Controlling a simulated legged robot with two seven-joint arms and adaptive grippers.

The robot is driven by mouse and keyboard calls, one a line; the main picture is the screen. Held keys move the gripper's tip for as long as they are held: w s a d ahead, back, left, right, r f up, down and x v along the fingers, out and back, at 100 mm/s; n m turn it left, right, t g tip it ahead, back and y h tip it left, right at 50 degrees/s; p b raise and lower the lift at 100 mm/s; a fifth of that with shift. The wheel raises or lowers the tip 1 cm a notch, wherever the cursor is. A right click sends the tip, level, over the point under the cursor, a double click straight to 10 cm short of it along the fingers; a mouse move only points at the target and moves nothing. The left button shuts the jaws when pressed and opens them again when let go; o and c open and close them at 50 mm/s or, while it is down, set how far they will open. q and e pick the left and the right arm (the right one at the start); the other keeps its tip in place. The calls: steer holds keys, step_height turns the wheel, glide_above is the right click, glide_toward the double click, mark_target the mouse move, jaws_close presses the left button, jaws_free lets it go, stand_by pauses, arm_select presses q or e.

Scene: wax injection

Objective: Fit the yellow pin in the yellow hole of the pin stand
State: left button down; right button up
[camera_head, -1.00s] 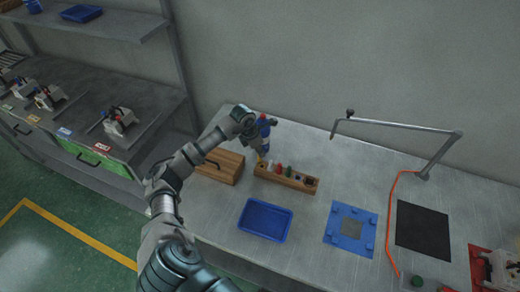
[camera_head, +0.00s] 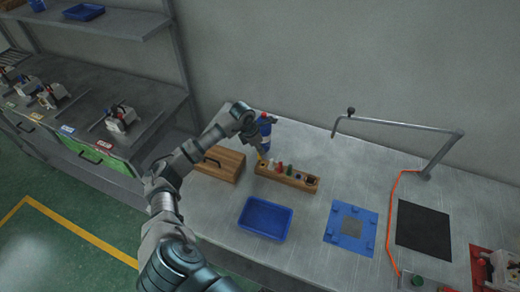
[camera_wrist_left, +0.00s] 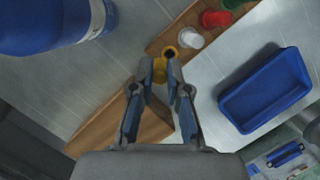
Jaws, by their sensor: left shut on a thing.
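The wooden pin stand (camera_head: 287,180) is on the bench, and its end shows in the wrist view (camera_wrist_left: 160,47). White, red and green pins stand in it. The yellow hole (camera_wrist_left: 170,52) is a yellow ring with a dark middle at the near end of the stand. My left gripper (camera_head: 261,154) is over that end of the stand. In the wrist view the left gripper (camera_wrist_left: 166,72) is shut on the yellow pin (camera_wrist_left: 158,72), which appears right beside the yellow ring. The fingers partly hide the pin, and I cannot tell its height above the stand. My right gripper is not in view.
A wooden box (camera_head: 220,165) with a dark handle is left of the stand. A blue bottle (camera_head: 265,126) stands behind the gripper. A blue tray (camera_head: 265,218) is in front. A blue fixture (camera_head: 350,229) and a black mat (camera_head: 423,230) lie right, with clear bench between.

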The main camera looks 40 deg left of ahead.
arm_select(q)
steer(key=shift+d, duration=0.35)
steer(key=shift+d+r, duration=0.1)
steer(key=shift+d, duration=0.4)
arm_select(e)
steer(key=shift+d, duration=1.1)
arm_select(q)
steer(key=shift+a, duration=0.15)
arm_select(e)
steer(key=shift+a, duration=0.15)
